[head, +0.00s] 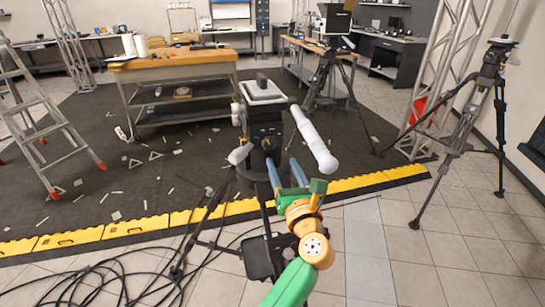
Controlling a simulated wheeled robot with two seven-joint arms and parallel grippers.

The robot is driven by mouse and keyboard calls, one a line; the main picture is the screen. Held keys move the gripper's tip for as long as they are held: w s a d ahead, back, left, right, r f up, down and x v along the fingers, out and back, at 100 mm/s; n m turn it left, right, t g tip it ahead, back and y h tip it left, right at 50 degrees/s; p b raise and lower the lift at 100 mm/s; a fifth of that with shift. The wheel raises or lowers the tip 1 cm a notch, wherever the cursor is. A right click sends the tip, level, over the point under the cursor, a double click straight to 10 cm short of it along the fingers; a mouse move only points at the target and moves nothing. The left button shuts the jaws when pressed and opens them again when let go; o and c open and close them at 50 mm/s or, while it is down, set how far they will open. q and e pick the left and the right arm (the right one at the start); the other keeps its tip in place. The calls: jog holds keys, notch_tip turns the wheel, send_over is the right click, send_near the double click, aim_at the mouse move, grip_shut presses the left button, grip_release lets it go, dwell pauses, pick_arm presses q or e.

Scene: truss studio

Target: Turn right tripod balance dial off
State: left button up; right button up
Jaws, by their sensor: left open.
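A black tripod (262,130) stands upright in the middle, with a pale plate on top and a white handle (314,140) slanting down to the right. A small round dial (268,143) shows on the near face of its head; its setting is too small to read. My left gripper (284,164), with two blue fingers on a green and orange arm, is open just below and in front of this head. The fingers are apart, with nothing seen between them. I cannot tell whether they touch the tripod. My right gripper is not in view.
Another tripod (466,120) stands at the right, and one with a camera (335,20) at the back. A yellow-edged dark mat (190,215) covers the floor behind. Black cables (120,283) lie at lower left. A ladder (50,125) and workbench (175,65) stand left.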

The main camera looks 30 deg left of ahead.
aim_at(270, 146)
pick_arm(q)
jog(key=w+a+n, duration=0.1)
jog(key=a, duration=0.1)
jog(key=w+a+n+g+p, duration=0.1)
jog(key=a, duration=0.1)
jog(key=w+a+r+n+p, duration=0.1)
jog(key=n, duration=0.1)
jog(key=shift+w+a+r+h, duration=0.1)
jog(key=shift+w+a+h, duration=0.2)
jog(key=shift+a, duration=0.1)
jog(key=shift+w+a, duration=0.15)
jog(key=shift+a, duration=0.05)
jog(key=shift+d, duration=0.1)
jog(key=shift+c, duration=1.1)
grip_shut()
